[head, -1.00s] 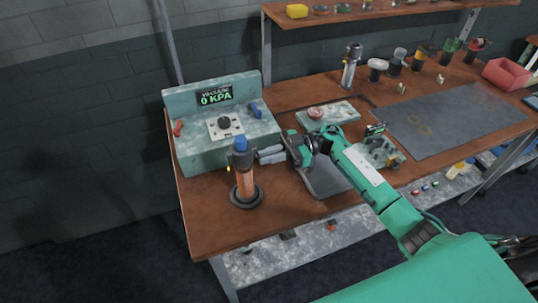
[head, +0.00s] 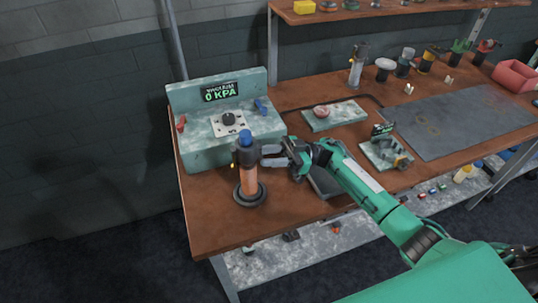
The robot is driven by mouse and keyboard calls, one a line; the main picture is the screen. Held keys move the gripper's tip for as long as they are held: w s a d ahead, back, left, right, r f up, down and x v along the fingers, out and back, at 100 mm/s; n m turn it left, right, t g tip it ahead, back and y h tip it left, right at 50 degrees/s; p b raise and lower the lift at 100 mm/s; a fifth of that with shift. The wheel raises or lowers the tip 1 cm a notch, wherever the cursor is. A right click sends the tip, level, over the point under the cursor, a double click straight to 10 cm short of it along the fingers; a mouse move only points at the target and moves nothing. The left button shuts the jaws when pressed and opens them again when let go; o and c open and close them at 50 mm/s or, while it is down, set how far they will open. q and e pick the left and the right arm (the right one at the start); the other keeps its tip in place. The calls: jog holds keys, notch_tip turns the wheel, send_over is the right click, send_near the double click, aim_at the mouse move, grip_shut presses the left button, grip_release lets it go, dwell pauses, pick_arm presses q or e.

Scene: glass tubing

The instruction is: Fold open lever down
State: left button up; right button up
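The vacuum station (head: 205,150) is a pale green box at the back left of the bench, its display reading 0 KPA. A red lever (head: 181,123) is at its left side and a blue lever (head: 261,106) at its right; I cannot tell which one is the open lever. In front stands an upright orange-brown tube (head: 249,182) with a blue top on a round dark base, with a small yellow part at its left. My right gripper (head: 264,155) comes in from the right, its two pale fingers apart beside the tube's upper part. I cannot tell whether they touch it. My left gripper is out of view.
A pale block with a round dish (head: 321,112) and a pale fixture (head: 386,153) stand right of the station. A grey mat (head: 450,120), several bottles and a red bin (head: 515,76) are farther right. The bench's front left is clear.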

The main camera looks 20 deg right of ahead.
notch_tip(320, 180, up, 20)
jog(key=b, duration=0.2)
jog(key=shift+b, duration=0.4)
dwell(0.4)
